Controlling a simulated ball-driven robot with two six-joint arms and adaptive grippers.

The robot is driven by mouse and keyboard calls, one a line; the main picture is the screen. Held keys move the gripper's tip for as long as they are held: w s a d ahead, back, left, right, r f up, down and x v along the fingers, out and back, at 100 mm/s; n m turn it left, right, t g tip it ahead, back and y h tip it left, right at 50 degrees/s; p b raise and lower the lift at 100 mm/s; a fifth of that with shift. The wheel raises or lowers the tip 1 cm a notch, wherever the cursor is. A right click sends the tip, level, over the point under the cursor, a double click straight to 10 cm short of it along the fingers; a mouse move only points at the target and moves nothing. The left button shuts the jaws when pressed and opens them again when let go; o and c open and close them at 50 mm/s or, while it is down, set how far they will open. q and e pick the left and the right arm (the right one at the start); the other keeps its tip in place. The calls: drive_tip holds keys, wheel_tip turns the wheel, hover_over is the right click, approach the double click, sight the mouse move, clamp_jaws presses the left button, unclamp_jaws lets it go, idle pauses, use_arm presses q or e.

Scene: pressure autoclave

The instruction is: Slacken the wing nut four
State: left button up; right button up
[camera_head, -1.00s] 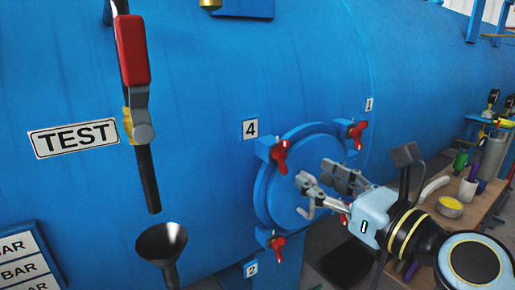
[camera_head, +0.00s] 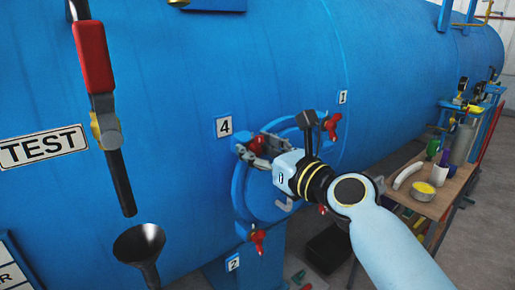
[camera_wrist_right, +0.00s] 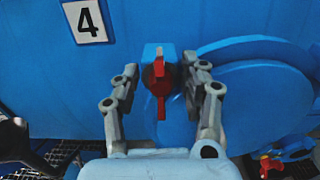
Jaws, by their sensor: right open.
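Wing nut four is red and sits on a blue lug beside the label "4" (camera_head: 223,126). In the right wrist view the wing nut (camera_wrist_right: 160,82) stands upright between my fingers. My right gripper (camera_wrist_right: 162,88) is open, with one finger on each side of the wing nut; I cannot tell whether either finger touches it. In the head view my right gripper (camera_head: 262,150) is at the upper left of the round blue hatch (camera_head: 262,195) and hides most of this wing nut. My left gripper is not in view.
Other red wing nuts are at the upper right (camera_head: 333,128) and lower left (camera_head: 257,240) of the hatch. A red-handled lever (camera_head: 95,60) and a black funnel (camera_head: 139,243) are at left. A wooden bench (camera_head: 440,200) with bottles stands at right.

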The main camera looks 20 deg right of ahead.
drive_tip(key=shift+c, duration=1.3)
clamp_jaws()
